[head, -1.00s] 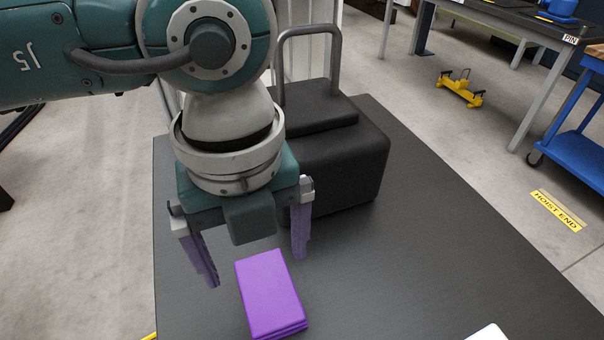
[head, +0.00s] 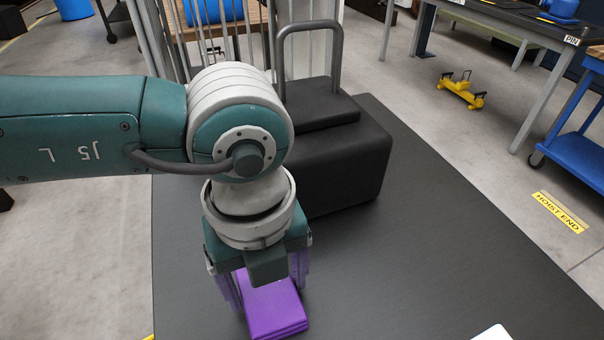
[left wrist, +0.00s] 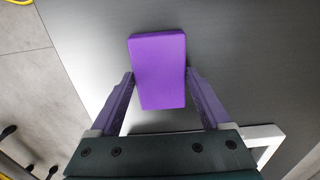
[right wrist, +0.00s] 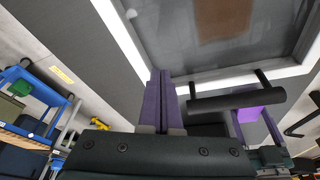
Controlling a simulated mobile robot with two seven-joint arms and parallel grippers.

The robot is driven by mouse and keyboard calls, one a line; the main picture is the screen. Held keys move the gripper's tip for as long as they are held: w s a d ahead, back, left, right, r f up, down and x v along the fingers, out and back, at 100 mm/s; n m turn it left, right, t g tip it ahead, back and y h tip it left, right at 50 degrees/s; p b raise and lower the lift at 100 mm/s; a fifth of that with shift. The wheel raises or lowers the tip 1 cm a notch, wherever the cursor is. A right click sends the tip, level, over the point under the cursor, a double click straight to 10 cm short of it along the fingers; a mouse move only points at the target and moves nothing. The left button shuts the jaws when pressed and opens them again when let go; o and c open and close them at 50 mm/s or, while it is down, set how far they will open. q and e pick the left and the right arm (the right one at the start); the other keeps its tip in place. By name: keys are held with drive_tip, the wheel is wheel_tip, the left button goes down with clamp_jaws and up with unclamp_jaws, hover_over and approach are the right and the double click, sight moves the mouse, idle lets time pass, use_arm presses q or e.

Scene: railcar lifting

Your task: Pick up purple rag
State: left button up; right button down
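The purple rag (head: 275,308) is a folded, flat stack lying on the dark tabletop. It also shows in the left wrist view (left wrist: 158,65). My left gripper (head: 268,293) points down over it and is open, with one finger on each side of the rag. The gripper's body hides the rag's far end in the head view. My right gripper (right wrist: 161,72) shows only in its own wrist view; its two fingers are together, with nothing seen between them.
A black block with a handle (head: 325,160) stands on the dark tabletop (head: 430,250) behind my left gripper. A white object (head: 492,333) shows at the bottom edge. A blue cart (head: 575,150) stands at far right.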

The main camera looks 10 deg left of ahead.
sight(268, 288)
use_arm(q)
drive_tip(key=c, duration=0.7)
drive_tip(key=shift+c, duration=0.2)
